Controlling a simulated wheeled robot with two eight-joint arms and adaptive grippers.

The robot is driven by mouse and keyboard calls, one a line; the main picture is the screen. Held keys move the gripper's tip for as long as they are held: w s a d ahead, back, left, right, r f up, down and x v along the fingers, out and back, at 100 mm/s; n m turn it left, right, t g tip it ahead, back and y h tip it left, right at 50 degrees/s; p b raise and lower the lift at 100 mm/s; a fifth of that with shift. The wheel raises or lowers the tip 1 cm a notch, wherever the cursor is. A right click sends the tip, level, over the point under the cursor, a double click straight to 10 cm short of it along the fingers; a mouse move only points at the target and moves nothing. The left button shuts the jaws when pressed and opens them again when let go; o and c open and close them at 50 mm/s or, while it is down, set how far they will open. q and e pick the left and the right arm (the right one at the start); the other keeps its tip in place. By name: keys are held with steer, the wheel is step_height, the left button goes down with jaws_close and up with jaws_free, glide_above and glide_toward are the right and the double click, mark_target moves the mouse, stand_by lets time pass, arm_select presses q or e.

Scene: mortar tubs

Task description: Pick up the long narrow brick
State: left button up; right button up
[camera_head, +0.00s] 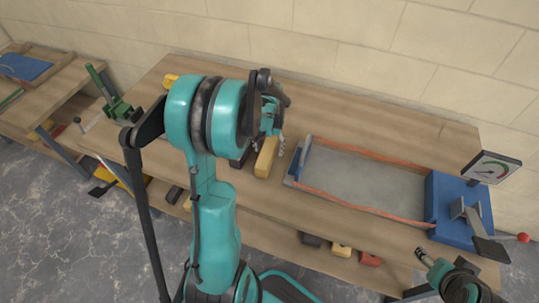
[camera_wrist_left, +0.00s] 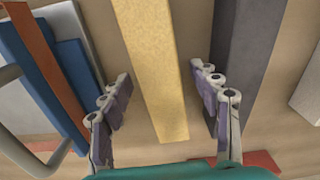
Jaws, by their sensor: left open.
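A long narrow yellow brick (camera_head: 266,157) lies on the wooden workbench, left of the blue-ended tray. It also shows in the left wrist view (camera_wrist_left: 155,50), running between the fingers. My left gripper (camera_head: 274,122) is above the brick, partly hidden by its own wrist. In the left wrist view its fingers (camera_wrist_left: 160,85) are open, one on each side of the yellow brick, with a gap on both sides. A dark grey brick (camera_wrist_left: 255,50) lies beside it, behind the right finger. My right gripper (camera_head: 421,255) is at the bottom right; its fingers are too small to read.
The tray (camera_head: 365,182) with orange side rails and a blue machine (camera_head: 448,205) with a dial fill the bench's right side. A green tool (camera_head: 112,97) stands at the left end. Several bricks sit on the lower shelf, including a red one (camera_head: 370,259).

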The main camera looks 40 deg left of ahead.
arm_select(q)
steer(key=shift+f, duration=0.75)
steer(key=shift+r, duration=0.1)
steer(key=shift+c, duration=0.9)
jaws_close()
